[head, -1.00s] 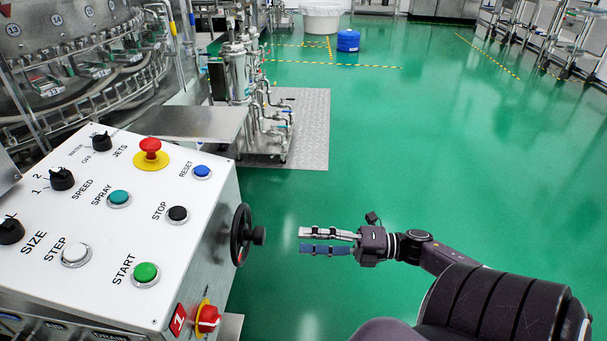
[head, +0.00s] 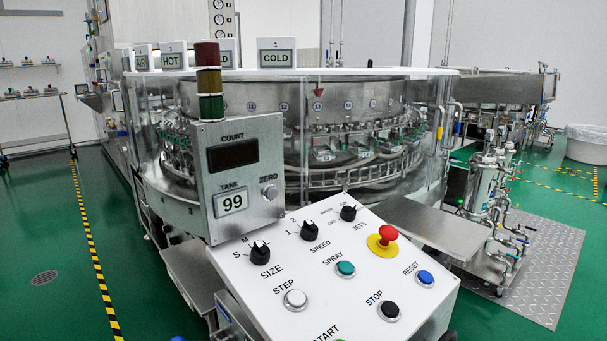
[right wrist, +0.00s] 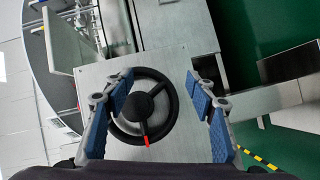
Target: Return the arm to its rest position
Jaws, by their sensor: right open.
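My right gripper (right wrist: 160,82) shows only in the right wrist view. Its two blue-padded fingers are spread wide with nothing held between them. Beyond them is a black handwheel (right wrist: 165,76) with a round hub and a red mark, on the side of a grey metal box. The left finger overlaps part of the wheel rim in the picture; I see no grip on the wheel. In the head view neither gripper shows, and the handwheel is out of view. My left gripper is in neither view.
The white control panel (head: 330,265) with knobs and buttons fills the lower middle of the head view. Behind it stands the rotary washer (head: 300,125) with clear guards. A metal shelf (head: 430,228) juts out at right. Green floor (head: 45,240) is open at left.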

